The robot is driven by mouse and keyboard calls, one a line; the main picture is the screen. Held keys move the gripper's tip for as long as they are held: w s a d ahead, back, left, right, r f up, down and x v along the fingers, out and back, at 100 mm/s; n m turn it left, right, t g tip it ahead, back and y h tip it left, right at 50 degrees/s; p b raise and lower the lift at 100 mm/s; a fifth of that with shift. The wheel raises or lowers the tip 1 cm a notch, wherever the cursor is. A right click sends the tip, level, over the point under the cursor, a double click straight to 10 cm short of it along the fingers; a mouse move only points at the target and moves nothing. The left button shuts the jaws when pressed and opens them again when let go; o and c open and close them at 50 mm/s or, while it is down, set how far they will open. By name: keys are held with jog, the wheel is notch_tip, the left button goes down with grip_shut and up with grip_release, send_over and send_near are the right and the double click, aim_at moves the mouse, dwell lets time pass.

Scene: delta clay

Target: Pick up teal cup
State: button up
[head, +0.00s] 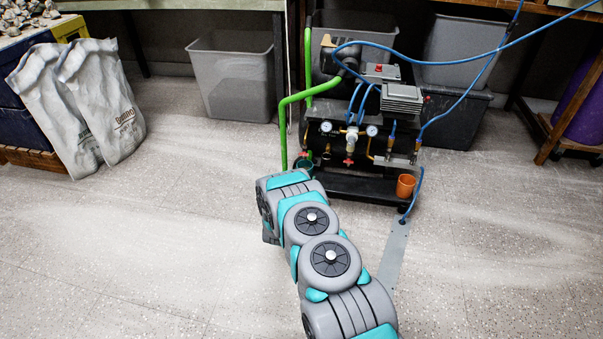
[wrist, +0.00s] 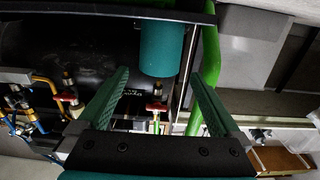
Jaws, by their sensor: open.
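The teal cup (wrist: 162,50) is in the upper middle of the wrist view, against the black edge of the compressor cart. In the head view only a dark teal part of it (head: 304,165) shows, at the cart's lower left corner beside the green handle; my arm hides the rest. My gripper (wrist: 159,75) is open, with its two green ribbed fingers spread on either side of the cup's line. The cup appears beyond the fingertips, and nothing is held between them. My fingers are hidden in the head view.
The black compressor cart (head: 350,186) has a green tube handle (head: 283,130), gauges, red-handled valves and blue hoses. An orange cup (head: 405,186) sits at its right end. Grey bins (head: 234,80) stand behind. White sacks (head: 100,110) lean at left. The floor at left is clear.

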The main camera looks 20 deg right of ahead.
aim_at(306, 162)
jog(key=shift+b+x, duration=0.55)
jog(key=shift+x, duration=3.4)
jog(key=shift+r, duration=0.15)
jog(key=c, duration=1.3)
